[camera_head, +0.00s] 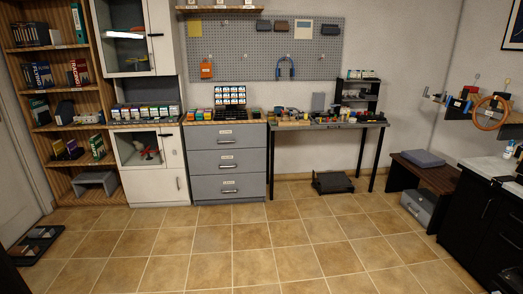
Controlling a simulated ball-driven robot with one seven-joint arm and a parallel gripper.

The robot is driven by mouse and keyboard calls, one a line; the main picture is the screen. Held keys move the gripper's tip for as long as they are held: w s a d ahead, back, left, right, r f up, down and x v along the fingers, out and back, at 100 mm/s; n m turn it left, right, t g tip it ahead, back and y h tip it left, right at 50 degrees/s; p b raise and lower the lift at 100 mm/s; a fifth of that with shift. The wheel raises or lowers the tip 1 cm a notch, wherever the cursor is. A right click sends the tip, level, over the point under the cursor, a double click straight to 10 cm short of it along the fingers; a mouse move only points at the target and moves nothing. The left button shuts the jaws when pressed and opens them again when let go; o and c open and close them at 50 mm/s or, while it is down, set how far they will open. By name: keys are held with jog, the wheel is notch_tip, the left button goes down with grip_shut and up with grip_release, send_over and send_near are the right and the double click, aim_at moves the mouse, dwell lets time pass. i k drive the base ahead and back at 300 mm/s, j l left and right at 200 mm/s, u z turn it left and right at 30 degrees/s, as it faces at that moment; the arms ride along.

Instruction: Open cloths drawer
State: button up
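A grey drawer unit (209,160) stands against the back wall, under a wooden top. It has three stacked drawers: a top drawer (204,137), a middle drawer (204,163) and a bottom drawer (206,187). All three look shut. My gripper is not in view.
A white cabinet (126,183) stands left of the drawers, and a workbench (375,123) with dark legs stands right. A black step stool (332,182) sits under the bench. A dark counter (490,215) lines the right side. The tiled floor (230,250) before the drawers is clear.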

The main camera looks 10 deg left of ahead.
aim_at(220, 136)
jog(key=i+j+u, duration=0.3)
jog(key=i, duration=0.65)
jog(key=i+u, duration=0.3)
jog(key=i, duration=2.5)
jog(key=i+j+z, duration=0.1)
jog(key=i, duration=0.55)
jog(key=i+j+z, duration=0.1)
jog(key=i, duration=0.6)
